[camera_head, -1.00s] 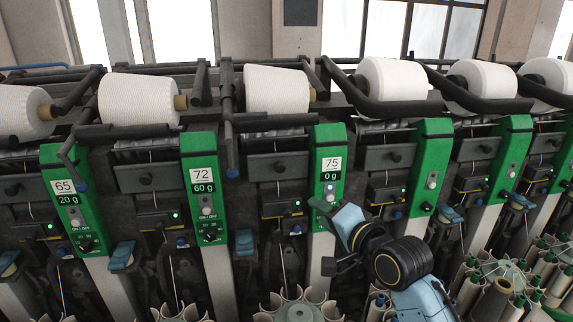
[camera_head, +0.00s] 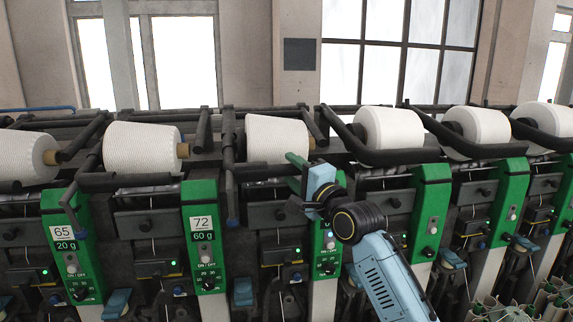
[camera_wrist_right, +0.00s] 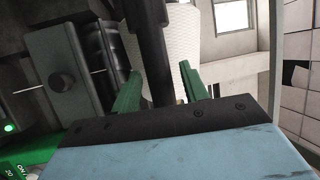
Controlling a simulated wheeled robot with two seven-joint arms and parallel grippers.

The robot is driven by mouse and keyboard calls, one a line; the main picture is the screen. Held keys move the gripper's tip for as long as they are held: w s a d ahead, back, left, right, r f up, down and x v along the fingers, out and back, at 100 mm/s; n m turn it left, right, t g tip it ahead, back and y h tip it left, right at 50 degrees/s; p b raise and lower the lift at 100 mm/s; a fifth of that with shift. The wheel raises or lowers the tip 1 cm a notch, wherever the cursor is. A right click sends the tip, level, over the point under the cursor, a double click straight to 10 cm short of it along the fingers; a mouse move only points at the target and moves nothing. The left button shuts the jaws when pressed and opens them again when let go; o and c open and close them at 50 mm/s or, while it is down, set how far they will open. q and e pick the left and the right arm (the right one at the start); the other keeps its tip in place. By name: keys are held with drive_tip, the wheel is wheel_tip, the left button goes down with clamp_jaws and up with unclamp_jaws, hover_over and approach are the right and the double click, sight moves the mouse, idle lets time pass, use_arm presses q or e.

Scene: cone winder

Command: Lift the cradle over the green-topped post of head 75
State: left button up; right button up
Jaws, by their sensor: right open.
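The green-topped post of head 75 (camera_head: 326,262) stands in the middle of the head view; my right arm hides its number label and upper part. A black cradle bar (camera_head: 262,172) runs above it, in front of a white yarn cone (camera_head: 272,140). My right gripper (camera_head: 297,170) is open at the right end of this bar, near the top of the post. In the right wrist view its green fingers (camera_wrist_right: 160,80) stand on either side of a black bar (camera_wrist_right: 148,45), with the white cone behind. Whether they touch the bar cannot be told. My left gripper is not in view.
Head 72 (camera_head: 203,240) and head 65 (camera_head: 65,235) stand to the left, with their own bars and cones. More green posts (camera_head: 428,215) and cones (camera_head: 388,128) stand close by on the right. Open air lies above the cones, before the windows.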

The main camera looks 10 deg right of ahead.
drive_tip(key=shift+x, duration=1.6)
clamp_jaws()
